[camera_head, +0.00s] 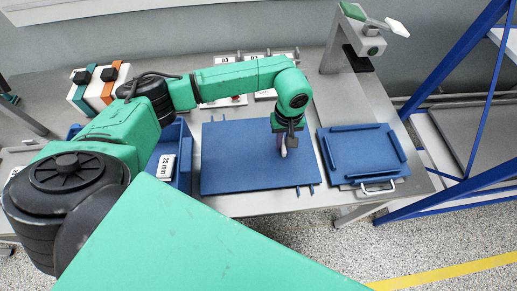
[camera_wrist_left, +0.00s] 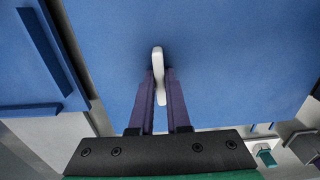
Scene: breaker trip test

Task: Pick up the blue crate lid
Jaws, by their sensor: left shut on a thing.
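The blue crate lid (camera_head: 240,158) is the large flat panel in the middle of the head view. It fills most of the left wrist view (camera_wrist_left: 220,60). My left gripper (camera_head: 288,143) points down over the right part of the lid. In the left wrist view its two purple fingers (camera_wrist_left: 160,88) are shut on the lid's pale upright handle (camera_wrist_left: 158,60). I cannot tell whether the lid touches the table or is raised. My right gripper is not in view.
A blue panel with raised strips and a metal handle (camera_head: 362,152) lies close on the right. A blue crate (camera_head: 184,165) with a "25 mm" label is on the left. A stand with a green head (camera_head: 370,45) rises at the back right, near a blue frame (camera_head: 440,75).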

